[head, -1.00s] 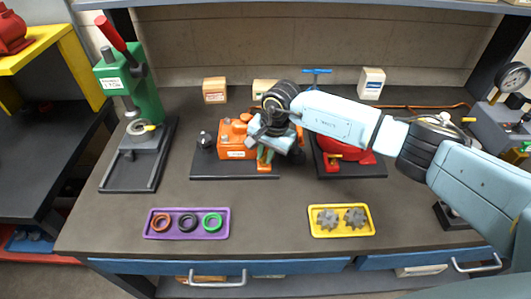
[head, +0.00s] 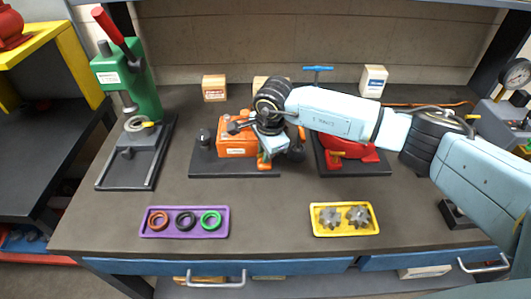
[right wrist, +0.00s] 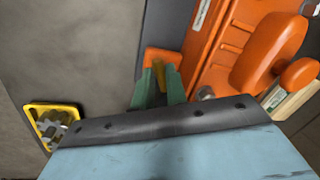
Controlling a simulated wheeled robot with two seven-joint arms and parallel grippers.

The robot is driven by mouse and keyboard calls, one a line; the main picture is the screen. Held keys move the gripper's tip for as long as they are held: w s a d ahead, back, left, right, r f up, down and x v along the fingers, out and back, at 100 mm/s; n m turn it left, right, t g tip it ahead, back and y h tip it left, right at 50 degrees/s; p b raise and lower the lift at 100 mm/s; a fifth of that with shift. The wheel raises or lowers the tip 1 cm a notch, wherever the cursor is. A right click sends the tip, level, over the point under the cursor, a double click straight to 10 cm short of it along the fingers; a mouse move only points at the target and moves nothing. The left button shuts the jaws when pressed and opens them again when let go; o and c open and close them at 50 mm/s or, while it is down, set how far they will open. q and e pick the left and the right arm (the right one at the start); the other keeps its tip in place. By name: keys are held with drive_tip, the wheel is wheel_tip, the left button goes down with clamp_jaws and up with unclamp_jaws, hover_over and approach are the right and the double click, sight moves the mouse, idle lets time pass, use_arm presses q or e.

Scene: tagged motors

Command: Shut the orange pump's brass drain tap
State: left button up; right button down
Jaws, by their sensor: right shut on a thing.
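The orange pump (head: 236,146) stands on a dark base plate at the middle back of the bench. My right gripper (head: 264,160) reaches down at the pump's front right corner, and my wrist hides part of the pump. In the right wrist view, the green fingers (right wrist: 158,88) of my right gripper are shut on the brass drain tap (right wrist: 159,70), beside the orange pump body (right wrist: 212,45). Only a little of the tap shows between the fingers, so its angle is hard to tell. My left gripper is not in view.
A red pump (head: 345,147) on its own plate stands close to the right of my gripper. A green press (head: 140,85) is at the left. A purple tray (head: 185,233) with rings and a yellow tray (head: 317,229) with gears lie in front. The middle front is clear.

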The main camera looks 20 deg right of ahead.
drive_tip(key=m+h+b, duration=0.1)
drive_tip(key=m, duration=0.4)
drive_tip(key=shift+a+b, duration=0.1)
drive_tip(key=shift+b, duration=0.2)
drive_tip(key=shift+r+m, duration=0.1)
drive_tip(key=shift+m, duration=0.2)
drive_tip(key=c, duration=1.4)
unclamp_jaws()
drive_tip(key=shift+c, duration=0.2)
wheel_tip(320, 180, up, 13)
drive_tip(key=s, duration=0.2)
drive_tip(key=shift+s+a+b, duration=0.25)
drive_tip(key=shift+a+b, duration=0.1)
drive_tip(key=shift+a, duration=0.05)
